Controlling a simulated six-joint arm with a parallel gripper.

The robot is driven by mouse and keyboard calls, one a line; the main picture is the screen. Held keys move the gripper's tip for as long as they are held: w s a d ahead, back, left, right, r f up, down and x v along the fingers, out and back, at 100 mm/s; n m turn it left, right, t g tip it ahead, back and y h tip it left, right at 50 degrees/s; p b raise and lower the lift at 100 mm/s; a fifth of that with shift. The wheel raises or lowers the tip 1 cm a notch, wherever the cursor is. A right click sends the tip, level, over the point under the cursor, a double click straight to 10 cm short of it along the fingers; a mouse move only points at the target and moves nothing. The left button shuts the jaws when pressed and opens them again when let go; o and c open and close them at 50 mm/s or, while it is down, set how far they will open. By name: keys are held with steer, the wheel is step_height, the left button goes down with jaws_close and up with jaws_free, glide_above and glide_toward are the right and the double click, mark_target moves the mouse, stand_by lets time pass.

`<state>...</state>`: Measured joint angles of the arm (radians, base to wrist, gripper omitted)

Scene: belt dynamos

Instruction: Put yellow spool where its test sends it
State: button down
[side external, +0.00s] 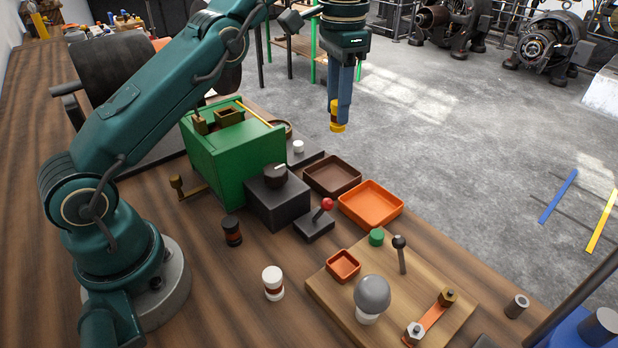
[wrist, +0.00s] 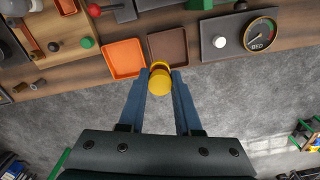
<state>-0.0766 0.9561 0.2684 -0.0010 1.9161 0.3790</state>
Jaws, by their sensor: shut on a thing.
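The yellow spool (side external: 337,127) is held at the fingertips of my gripper (side external: 339,112), high up with air beneath it. In the wrist view the yellow spool (wrist: 160,82) sits between the two blue fingers of my gripper (wrist: 160,78), with the trays behind it. The brown tray (side external: 333,191) and the orange tray (side external: 371,223) stand side by side near the bench edge and look empty. A wooden test board (side external: 320,287) carries a grey bulb (side external: 372,294), a black-knobbed lever (side external: 401,256), a green button (side external: 377,237) and two posts joined by an orange strip.
A green box (side external: 222,160) with a crank stands by a black knob box (side external: 277,203) and a red-ball lever (side external: 327,204). A dark spool (side external: 232,230) and a white spool (side external: 273,283) stand on the bench. A dial gauge (wrist: 260,36) shows in the wrist view.

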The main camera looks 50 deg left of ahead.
steer(key=shift+w+a+f, duration=0.2)
steer(key=shift+a+f, duration=0.1)
steer(key=shift+f, duration=0.2)
steer(key=shift+a+f, duration=0.1)
steer(key=shift+f, duration=0.05)
steer(key=shift+w+a+f, duration=0.35)
steer(key=shift+w+f, duration=0.05)
steer(key=shift+f, duration=0.25)
steer(key=shift+f, duration=0.3)
glide_above(331, 180)
steer(key=shift+f, duration=5)
steer(key=shift+f, duration=0.15)
